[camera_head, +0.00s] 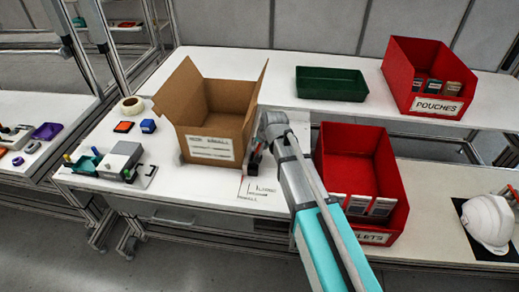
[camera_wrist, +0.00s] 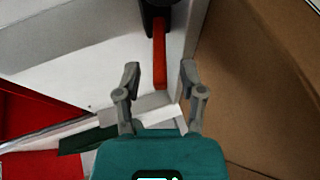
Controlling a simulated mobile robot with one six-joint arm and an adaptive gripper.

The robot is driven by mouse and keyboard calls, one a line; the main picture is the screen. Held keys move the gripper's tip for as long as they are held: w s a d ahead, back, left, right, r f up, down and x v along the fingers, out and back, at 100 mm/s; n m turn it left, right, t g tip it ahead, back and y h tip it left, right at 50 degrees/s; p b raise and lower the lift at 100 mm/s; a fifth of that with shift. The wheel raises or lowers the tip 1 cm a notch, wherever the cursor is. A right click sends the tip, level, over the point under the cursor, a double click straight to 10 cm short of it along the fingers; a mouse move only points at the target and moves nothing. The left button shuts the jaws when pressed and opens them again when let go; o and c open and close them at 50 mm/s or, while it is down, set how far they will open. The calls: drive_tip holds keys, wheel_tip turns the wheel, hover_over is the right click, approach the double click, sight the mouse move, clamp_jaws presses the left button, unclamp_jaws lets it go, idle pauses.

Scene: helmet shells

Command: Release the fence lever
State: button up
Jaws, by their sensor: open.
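The fence lever (camera_wrist: 160,55) is a narrow red bar in the wrist view, hanging from a black mount (camera_wrist: 157,14) on a pale surface. My gripper (camera_wrist: 160,76) is open. Its two grey fingertips stand on either side of the lever's free end, with a gap on each side. I cannot tell whether the lever lies at the same depth as the fingertips. In the head view, my wrist (camera_head: 274,122) is beside the right side of the cardboard box, and the arm hides much of the lever area.
The open cardboard box (camera_head: 213,148) stands close to my gripper; its brown side (camera_wrist: 255,95) fills the right of the wrist view. A red bin (camera_head: 392,165) is right of my arm. A green tray (camera_head: 331,84) and a pouches bin (camera_head: 425,72) stand behind. A white helmet (camera_head: 487,222) is far right.

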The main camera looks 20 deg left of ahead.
drive_tip(key=shift+w+a+f, duration=0.15)
drive_tip(key=shift+f, duration=0.25)
clamp_jaws()
